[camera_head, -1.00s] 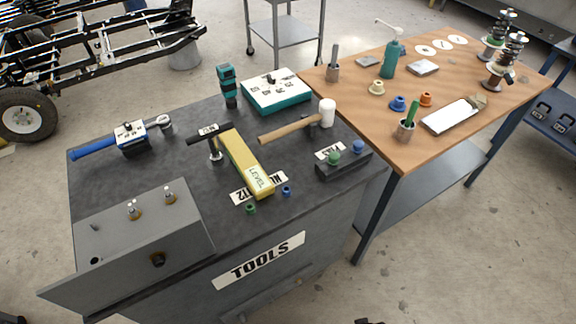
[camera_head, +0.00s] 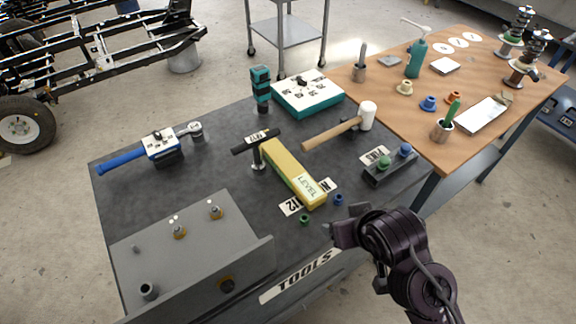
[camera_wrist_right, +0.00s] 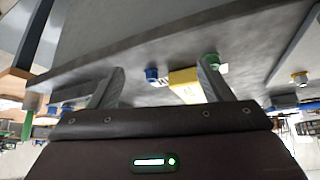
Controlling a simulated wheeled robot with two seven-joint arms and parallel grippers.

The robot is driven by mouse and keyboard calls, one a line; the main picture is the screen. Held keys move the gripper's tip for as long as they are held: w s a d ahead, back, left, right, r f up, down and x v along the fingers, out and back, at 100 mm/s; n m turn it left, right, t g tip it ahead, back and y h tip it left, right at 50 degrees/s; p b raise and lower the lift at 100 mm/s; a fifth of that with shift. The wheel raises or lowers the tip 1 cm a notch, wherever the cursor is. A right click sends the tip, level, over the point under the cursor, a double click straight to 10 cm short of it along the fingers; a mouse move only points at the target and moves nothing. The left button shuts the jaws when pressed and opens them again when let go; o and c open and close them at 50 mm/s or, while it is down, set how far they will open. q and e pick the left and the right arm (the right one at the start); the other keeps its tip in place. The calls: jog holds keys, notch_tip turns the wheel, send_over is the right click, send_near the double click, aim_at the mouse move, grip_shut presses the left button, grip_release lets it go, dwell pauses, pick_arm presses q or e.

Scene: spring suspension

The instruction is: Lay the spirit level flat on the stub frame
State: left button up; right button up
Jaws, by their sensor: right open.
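The grey stub frame (camera_head: 192,254), a plate with studs and an upright front flange, stands at the cart's near left. My right gripper (camera_head: 345,235) is at the cart's front edge, to the right of and nearer than the level's near end. In the right wrist view the gripper (camera_wrist_right: 160,88) is open and empty, with the level's yellow end (camera_wrist_right: 185,82) beyond and between its fingers. My left gripper is not in view.
A black T-handle tool (camera_head: 257,150) stands close to the level's far end. Small green (camera_head: 305,219) and blue (camera_head: 338,199) pieces lie by its near end. A mallet (camera_head: 340,127), torque wrench (camera_head: 150,150) and teal case (camera_head: 308,95) lie around it.

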jog(key=w+a+r+n+t+y, duration=0.2)
jog(key=w+a+r, duration=0.15)
jog(key=a, duration=0.35)
jog(key=w+a+r+n+t+y, duration=0.1)
jog(key=w+a+r+t+y, duration=0.1)
jog(key=w+a, duration=0.35)
jog(key=n+g, duration=0.1)
send_near(289, 165)
jog(key=shift+w+a+f+y, duration=0.4)
jog(key=shift+w+a+f, duration=0.1)
jog(key=shift+w, duration=0.1)
jog(key=shift+w+d+f, duration=0.15)
jog(key=shift+w+d, duration=0.05)
jog(key=shift+d, duration=0.05)
jog(key=shift+w+f, duration=0.2)
jog(key=shift+w, duration=0.05)
jog(key=x, duration=0.7)
jog(key=shift+a+f+p, duration=0.1)
jog(key=shift+p, duration=0.25)
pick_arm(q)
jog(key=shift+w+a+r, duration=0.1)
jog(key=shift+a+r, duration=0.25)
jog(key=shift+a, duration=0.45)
